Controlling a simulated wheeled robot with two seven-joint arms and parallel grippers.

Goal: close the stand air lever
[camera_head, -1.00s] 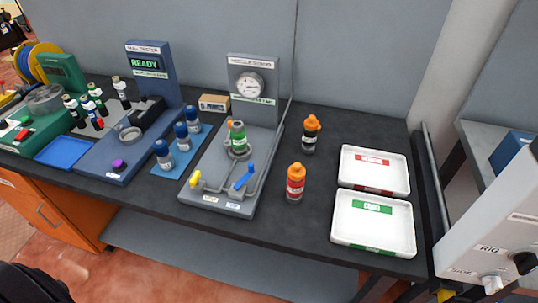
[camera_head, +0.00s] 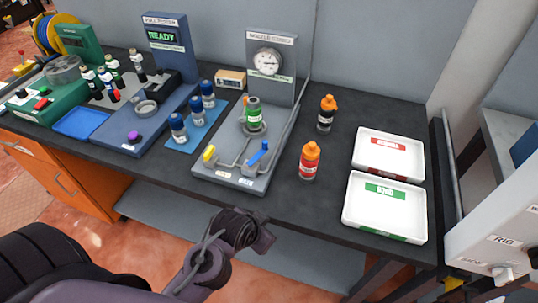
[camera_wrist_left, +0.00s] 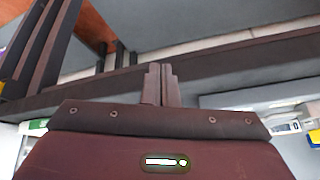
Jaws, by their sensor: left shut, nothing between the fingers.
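The grey nozzle stand (camera_head: 225,177) stands on the dark bench in the head view, with a round gauge (camera_head: 267,62) on its upright panel. At its front are a yellow lever (camera_head: 209,153) and a blue lever (camera_head: 258,153); the small labels below them are too small to read. A green bottle (camera_head: 253,113) stands on the stand behind the levers. My left gripper (camera_head: 262,236) is in front of the bench edge, nearer than the stand and apart from both levers. In the left wrist view its fingers (camera_wrist_left: 160,84) are together and empty. My right gripper is out of view.
An orange-capped red bottle (camera_head: 310,161) and a dark one (camera_head: 327,113) stand right of the stand. Two white trays, with red (camera_head: 363,167) and green (camera_head: 351,222) labels, lie further right. Blue-capped bottles on a blue mat (camera_head: 177,138) are at left.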

